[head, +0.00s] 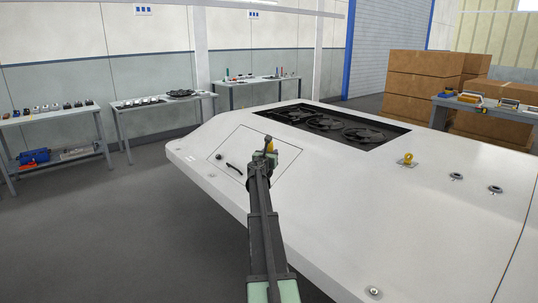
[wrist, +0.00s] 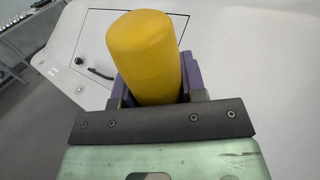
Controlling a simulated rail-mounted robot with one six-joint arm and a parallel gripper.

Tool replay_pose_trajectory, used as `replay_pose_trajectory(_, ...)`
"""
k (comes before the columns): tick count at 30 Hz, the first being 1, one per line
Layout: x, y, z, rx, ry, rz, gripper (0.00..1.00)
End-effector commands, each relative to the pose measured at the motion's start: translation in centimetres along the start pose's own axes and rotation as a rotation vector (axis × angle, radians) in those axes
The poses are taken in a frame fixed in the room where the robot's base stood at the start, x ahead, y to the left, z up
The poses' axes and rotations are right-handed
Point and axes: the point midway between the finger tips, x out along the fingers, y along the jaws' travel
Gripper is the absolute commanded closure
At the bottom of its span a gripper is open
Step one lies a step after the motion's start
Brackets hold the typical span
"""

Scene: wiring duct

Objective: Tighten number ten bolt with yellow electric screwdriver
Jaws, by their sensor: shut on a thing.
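My gripper (head: 269,155) is over the white casing (head: 330,215), above a panel (head: 228,155) outlined in its left part. It is shut on the yellow electric screwdriver (wrist: 145,50), whose thick rounded yellow body fills the upper middle of the wrist view between purple jaws (wrist: 150,86). In the head view only a small yellow part (head: 269,142) of the screwdriver shows. The screwdriver's tip is hidden. Round bolt-like fittings sit on the casing at the front (head: 373,291) and right (head: 495,189). No number can be read, so I cannot tell which is number ten.
The panel has a black handle (head: 233,168) and a small dark knob (head: 218,156). A dark recess with fans (head: 325,125) lies behind. A yellow fitting (head: 407,160) stands up on the casing at right. Workbenches (head: 50,117) and boxes (head: 425,75) stand beyond.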

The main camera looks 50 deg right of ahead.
Motion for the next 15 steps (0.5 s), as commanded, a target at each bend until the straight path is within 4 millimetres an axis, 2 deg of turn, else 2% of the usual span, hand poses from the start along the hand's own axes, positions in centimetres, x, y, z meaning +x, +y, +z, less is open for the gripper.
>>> replay_pose_trajectory(1,0.1,-0.2,-4.3,0.0,0.0,-0.021,0.95)
replay_pose_trajectory(3,0.0,-0.4,-6.3,0.0,0.0,-0.052,0.95)
replay_pose_trajectory(6,0.0,-0.7,-8.2,0.0,0.0,-0.087,0.95)
replay_pose_trajectory(9,0.0,-0.9,-8.7,0.0,0.0,-0.108,0.95)
replay_pose_trajectory(15,-0.1,-0.9,-8.3,0.0,0.0,-0.114,0.95)
